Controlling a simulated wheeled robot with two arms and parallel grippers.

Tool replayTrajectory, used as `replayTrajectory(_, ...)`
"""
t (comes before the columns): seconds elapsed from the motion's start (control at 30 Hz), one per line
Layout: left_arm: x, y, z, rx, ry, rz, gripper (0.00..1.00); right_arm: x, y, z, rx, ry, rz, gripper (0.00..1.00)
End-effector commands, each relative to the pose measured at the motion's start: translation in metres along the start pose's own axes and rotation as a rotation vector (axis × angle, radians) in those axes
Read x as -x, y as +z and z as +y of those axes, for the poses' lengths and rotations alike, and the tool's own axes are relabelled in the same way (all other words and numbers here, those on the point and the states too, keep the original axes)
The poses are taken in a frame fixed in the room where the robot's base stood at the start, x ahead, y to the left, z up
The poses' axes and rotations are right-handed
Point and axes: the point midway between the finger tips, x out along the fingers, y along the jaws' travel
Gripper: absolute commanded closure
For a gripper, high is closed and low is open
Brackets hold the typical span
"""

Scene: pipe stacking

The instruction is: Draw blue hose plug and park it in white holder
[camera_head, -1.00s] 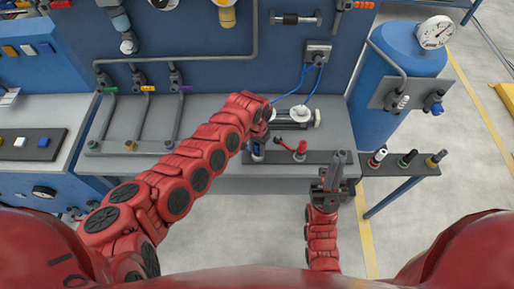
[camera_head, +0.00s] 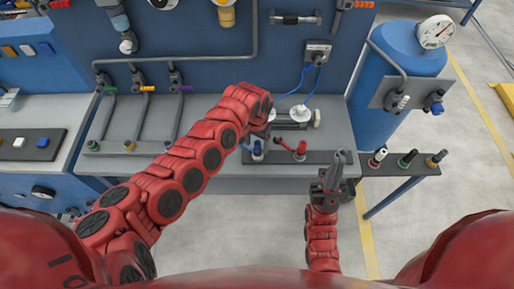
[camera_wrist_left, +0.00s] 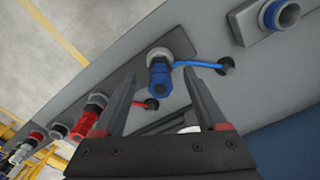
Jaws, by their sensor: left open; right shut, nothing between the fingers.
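The blue hose plug (camera_head: 257,150) stands at the left end of a dark strip on the bench's front edge. In the left wrist view the blue plug (camera_wrist_left: 160,75) sits on a silver base, with a short blue cord running to a black knob. My left gripper (camera_head: 262,138) is above it in the head view, mostly hidden by its arm. In the wrist view the open fingers (camera_wrist_left: 160,82) appear on either side of the plug, not closed on it. My right gripper (camera_head: 339,162) is shut and empty, pointing up beside the strip's right end. I cannot identify the white holder with certainty.
A red plug (camera_head: 300,149) with a red cord stands on the same strip. A blue tank (camera_head: 400,60) with a gauge stands behind. Blue hoses hang from a wall socket.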

Motion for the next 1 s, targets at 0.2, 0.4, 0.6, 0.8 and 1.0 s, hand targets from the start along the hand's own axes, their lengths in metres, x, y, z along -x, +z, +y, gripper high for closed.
replayTrajectory(0.2,0.053,-0.002,-0.002,0.002,-0.001,0.01,0.26,0.023,0.004,-0.001,0.0,0.0,0.0,1.0)
replayTrajectory(0.4,0.096,-0.002,0.001,0.001,0.002,0.005,0.26,0.011,0.002,-0.001,0.0,0.0,0.0,1.0)
replayTrajectory(0.6,0.126,-0.001,-0.001,0.002,0.0,0.005,0.26,0.009,0.002,0.0,0.0,0.0,0.0,1.0)
replayTrajectory(0.8,0.141,-0.001,-0.001,0.001,-0.001,0.002,0.26,0.008,0.001,0.0,0.0,0.0,0.0,1.0)
replayTrajectory(1.0,0.14,-0.002,0.0,0.002,0.002,0.006,0.26,0.008,0.001,0.0,0.0,0.0,0.0,1.0)
